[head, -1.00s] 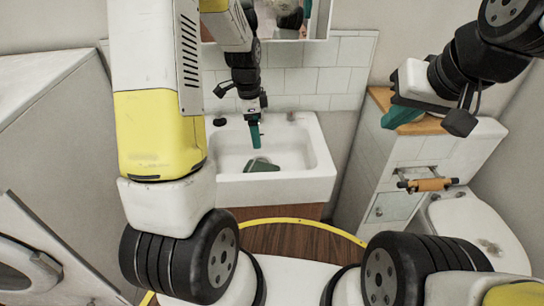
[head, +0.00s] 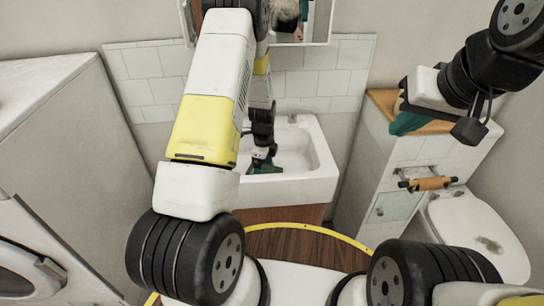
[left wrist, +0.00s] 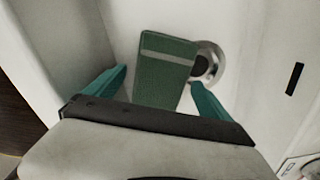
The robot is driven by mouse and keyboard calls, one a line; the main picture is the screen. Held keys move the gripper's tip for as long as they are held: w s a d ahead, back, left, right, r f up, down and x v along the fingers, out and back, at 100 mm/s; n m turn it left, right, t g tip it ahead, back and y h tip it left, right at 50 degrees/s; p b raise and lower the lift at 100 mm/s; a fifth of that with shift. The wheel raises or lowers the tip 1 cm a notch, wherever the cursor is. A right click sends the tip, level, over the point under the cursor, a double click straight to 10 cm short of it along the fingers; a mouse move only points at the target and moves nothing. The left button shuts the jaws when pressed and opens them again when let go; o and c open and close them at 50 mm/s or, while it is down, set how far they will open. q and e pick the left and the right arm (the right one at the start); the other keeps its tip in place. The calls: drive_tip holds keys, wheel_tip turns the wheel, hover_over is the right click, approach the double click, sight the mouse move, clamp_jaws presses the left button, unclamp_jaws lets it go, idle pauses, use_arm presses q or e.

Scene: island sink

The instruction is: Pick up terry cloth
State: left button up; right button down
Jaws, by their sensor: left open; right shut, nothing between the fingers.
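The terry cloth (left wrist: 165,72) is a green rectangle with a pale stripe, lying in the white sink basin beside the round drain. In the left wrist view, my left gripper (left wrist: 160,92) is open, with one teal finger on each side of the cloth. I cannot tell whether the fingers touch it. In the head view, my left gripper (head: 262,163) is down inside the sink, and my arm and gripper hide most of the cloth. My right gripper (head: 408,122) is shut and empty, above the wooden-topped ledge at the right.
The white sink (head: 322,170) has raised walls around the basin. A mirror cabinet (head: 322,22) hangs above it. At the right stand a tiled ledge with a wooden top (head: 384,100), a toilet paper roll (head: 428,184) and a toilet (head: 490,235). A washing machine (head: 30,262) is at the left.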

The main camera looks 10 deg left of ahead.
sight(264, 170)
use_arm(q)
drive_tip(key=shift+f, duration=0.5)
drive_tip(key=shift+c, duration=0.2)
drive_tip(key=c, duration=1.6)
drive_tip(key=shift+o, duration=0.2)
wheel_tip(264, 170, up, 10)
drive_tip(key=shift+r, duration=0.1)
